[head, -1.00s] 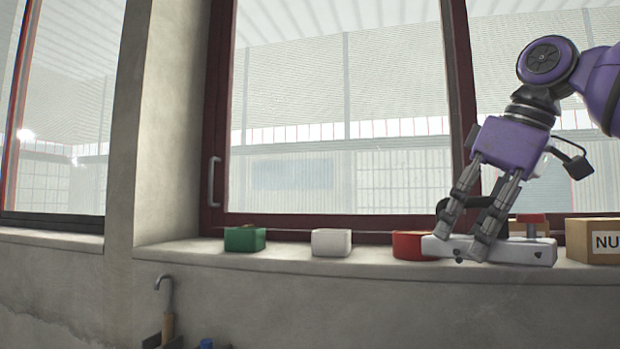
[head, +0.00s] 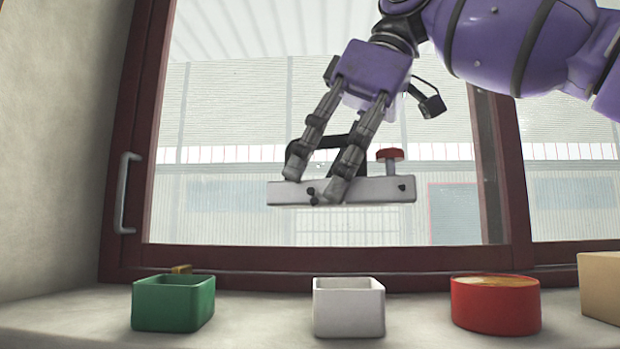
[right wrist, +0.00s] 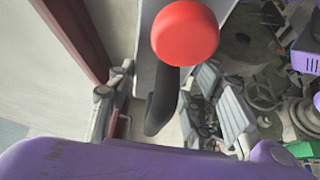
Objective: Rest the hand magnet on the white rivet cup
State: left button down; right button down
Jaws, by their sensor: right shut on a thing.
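The hand magnet (head: 385,190) is a long pale grey bar with a red knob and a black handle. My right gripper (head: 328,168) is shut on it and holds it in the air above the sill, in front of the window. In the right wrist view its red knob (right wrist: 185,33) and black handle (right wrist: 161,103) show between the fingers. The white rivet cup (head: 348,309) is a square open box on the sill, below the magnet and apart from it. Its inside is mostly hidden. My left gripper is not in view.
A green square cup (head: 172,305) stands left of the white cup. A red round cup (head: 496,306) with brownish contents stands to its right. A cardboard box (head: 601,285) is at the right edge. Bare sill separates the cups. The window frame (head: 400,280) rises behind.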

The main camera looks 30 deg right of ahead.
aim_at(332, 206)
jog(key=shift+s+r, duration=0.25)
jog(key=shift+s, duration=0.4)
jog(key=shift+w+f, duration=0.3)
jog(key=shift+f, duration=1.05)
jog(key=shift+s+f, duration=0.1)
jog(key=shift+f, duration=0.7)
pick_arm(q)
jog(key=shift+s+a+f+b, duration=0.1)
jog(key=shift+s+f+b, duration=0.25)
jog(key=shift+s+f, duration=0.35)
pick_arm(e)
jog(key=shift+f, duration=2.15)
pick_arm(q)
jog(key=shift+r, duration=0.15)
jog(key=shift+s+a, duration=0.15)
pick_arm(e)
jog(key=c, duration=0.8)
grip_release()
